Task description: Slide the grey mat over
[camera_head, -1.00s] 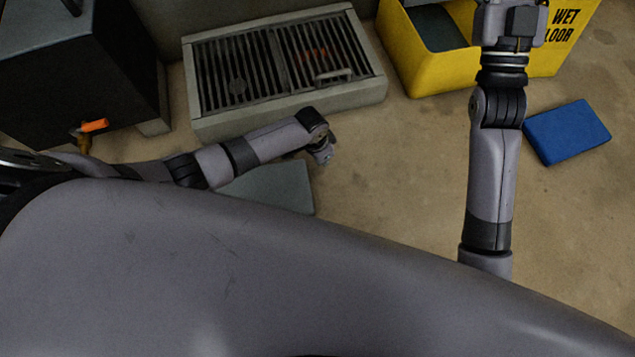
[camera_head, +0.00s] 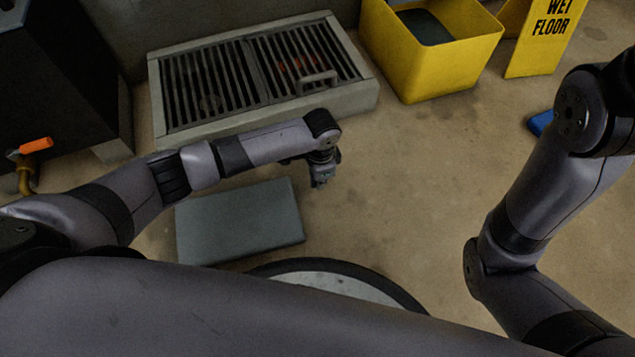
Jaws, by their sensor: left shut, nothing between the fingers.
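The grey mat (camera_head: 240,222) lies flat on the floor below the middle of the picture, under and in front of my left forearm. Its upper left part is partly covered by the arm. My left gripper (camera_head: 321,182) points down just beyond the mat's right edge, to the upper right of it. It is shut with nothing between its fingers. I cannot tell how high it is above the floor. My right arm runs up along the right side and leaves the picture, so its gripper is out of view.
A grated concrete drain box (camera_head: 262,80) with a handle stands behind. A yellow bin (camera_head: 420,70) holding something dark and a yellow wet floor sign (camera_head: 535,45) stand beyond. A blue slab (camera_head: 541,123) is mostly hidden by my right arm. A dark cabinet (camera_head: 60,80) with an orange-handled valve (camera_head: 36,145) stands left.

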